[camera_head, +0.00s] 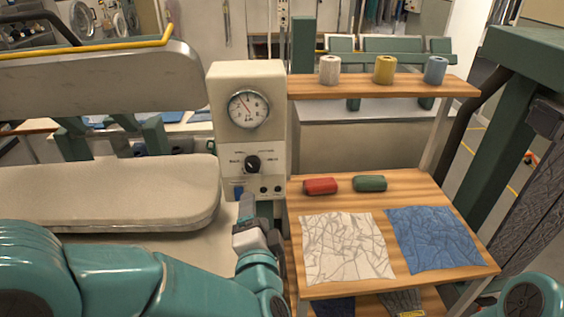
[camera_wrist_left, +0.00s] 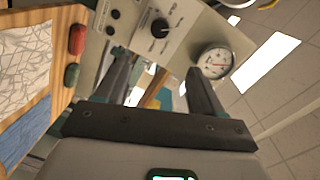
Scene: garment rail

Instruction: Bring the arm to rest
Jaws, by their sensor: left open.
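My left arm (camera_head: 120,275) comes in teal from the lower left of the head view. Its left gripper (camera_head: 247,208) is raised just in front of the lower part of the cream control box (camera_head: 222,95). In the left wrist view the two dark fingers of the left gripper (camera_wrist_left: 158,72) are spread apart with nothing between them. Beyond them show the black knob (camera_wrist_left: 160,27) and the round gauge (camera_wrist_left: 215,61) of the box. I cannot tell whether a fingertip touches the box. A teal part of my right arm shows at the lower right of the head view; its gripper is out of sight.
A wooden shelf (camera_head: 295,238) right of the box holds a red roll (camera_head: 320,186), a green roll (camera_head: 370,183), a white cloth (camera_head: 346,247) and a blue cloth (camera_head: 434,238). Several spools stand above. A padded pressing board (camera_head: 100,192) lies left, under a metal press head (camera_head: 100,80).

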